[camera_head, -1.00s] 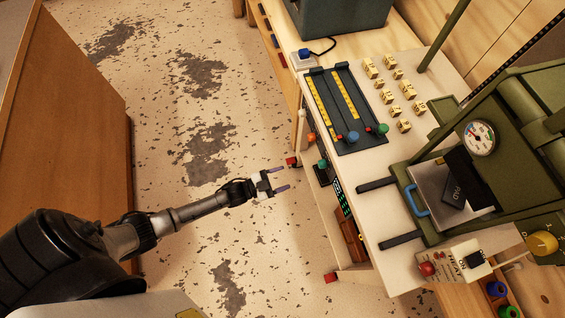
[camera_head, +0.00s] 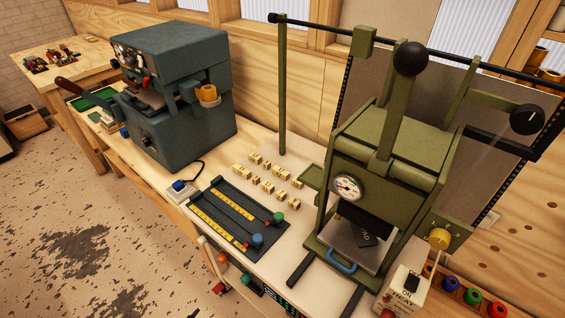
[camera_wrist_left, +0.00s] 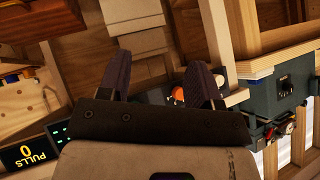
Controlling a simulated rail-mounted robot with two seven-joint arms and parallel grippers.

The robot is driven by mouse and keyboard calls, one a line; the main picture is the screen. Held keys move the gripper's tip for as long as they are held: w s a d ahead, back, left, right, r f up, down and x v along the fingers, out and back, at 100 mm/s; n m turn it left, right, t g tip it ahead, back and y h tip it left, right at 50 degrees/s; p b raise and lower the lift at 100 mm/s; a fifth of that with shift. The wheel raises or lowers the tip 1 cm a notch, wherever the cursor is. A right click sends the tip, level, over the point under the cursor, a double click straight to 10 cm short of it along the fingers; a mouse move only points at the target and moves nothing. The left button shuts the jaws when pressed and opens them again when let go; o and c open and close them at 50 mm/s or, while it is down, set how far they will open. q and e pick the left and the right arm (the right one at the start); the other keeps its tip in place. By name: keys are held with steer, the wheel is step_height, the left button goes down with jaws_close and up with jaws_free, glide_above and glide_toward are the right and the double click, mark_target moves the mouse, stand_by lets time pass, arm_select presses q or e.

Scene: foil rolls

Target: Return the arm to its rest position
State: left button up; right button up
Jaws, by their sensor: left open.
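My left gripper (camera_wrist_left: 160,82) shows in the left wrist view with its two dark fingers spread apart and nothing between them. Beyond the fingers are wooden boards and part of the bench's side, with an orange knob (camera_wrist_left: 178,93). In the head view neither of my arms shows. The olive green press (camera_head: 385,170) stands at the right of the bench, with a black ball-topped lever, a round gauge and a dark pad on its plate. My right gripper is in neither view.
A blue-grey machine (camera_head: 172,95) stands at the back left of the bench. A dark slotted board (camera_head: 236,216) with yellow scales and small lettered blocks (camera_head: 268,180) lie on the bench. Coloured foil rolls (camera_head: 472,296) sit at the lower right. Open floor (camera_head: 100,250) lies at the left.

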arm_select(q)
steer(key=s+d+r+n+g+y, duration=0.1)
steer(key=s+d+r+n+g, duration=0.1)
steer(key=s+r, duration=0.6)
steer(key=s+d+r+n+g, duration=0.2)
steer(key=s+d+r+g, duration=0.15)
steer(key=r, duration=0.85)
steer(key=s+f+n, duration=0.1)
steer(key=s+f, duration=0.1)
steer(key=s, duration=0.7)
step_height(320, 180, up, 36)
steer(key=p, duration=3.6)
steer(key=shift+s+g, duration=0.25)
steer(key=shift+g, duration=0.2)
